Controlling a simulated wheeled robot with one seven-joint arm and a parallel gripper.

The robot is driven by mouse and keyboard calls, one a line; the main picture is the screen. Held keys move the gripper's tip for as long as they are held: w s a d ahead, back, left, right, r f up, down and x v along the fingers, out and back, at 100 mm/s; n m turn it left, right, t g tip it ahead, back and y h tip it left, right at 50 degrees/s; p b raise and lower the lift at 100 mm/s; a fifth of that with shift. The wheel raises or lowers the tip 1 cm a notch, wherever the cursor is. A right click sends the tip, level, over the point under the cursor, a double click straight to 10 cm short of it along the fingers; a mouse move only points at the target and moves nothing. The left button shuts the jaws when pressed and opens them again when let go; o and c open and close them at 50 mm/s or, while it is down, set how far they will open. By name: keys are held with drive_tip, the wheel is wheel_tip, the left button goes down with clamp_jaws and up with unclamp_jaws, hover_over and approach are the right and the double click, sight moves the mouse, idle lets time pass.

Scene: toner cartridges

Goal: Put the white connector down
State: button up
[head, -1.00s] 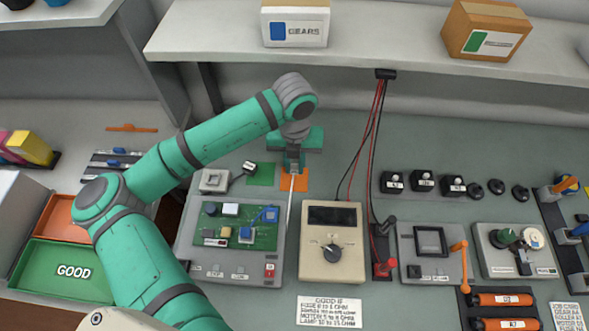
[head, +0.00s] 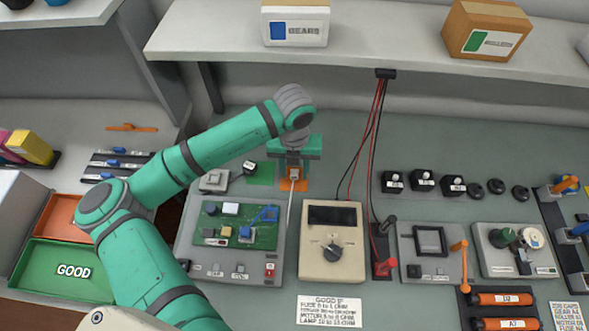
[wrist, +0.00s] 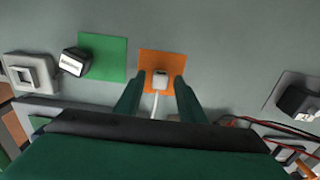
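The white connector (head: 294,174) lies on the orange square (head: 301,186) on the bench, with its pale cable running toward the front. In the wrist view the connector (wrist: 160,77) sits within the orange square (wrist: 177,62). My gripper (head: 293,165) is directly above and behind it in the head view. In the wrist view my gripper's two fingers (wrist: 158,92) stand wide apart, one on each side of the connector and cable, with clear gaps. The gripper is open and holds nothing.
A green square (head: 262,173) lies left of the orange one, with a black connector (head: 249,167) at its edge. A grey socket block (head: 214,181) is further left. A board fixture (head: 225,268) and a meter (head: 332,264) stand in front. Red and black leads hang to the right.

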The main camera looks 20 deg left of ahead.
sight(294, 173)
wheel_tip(294, 173, up, 8)
drive_tip(key=shift+f, duration=0.15)
idle(0.3)
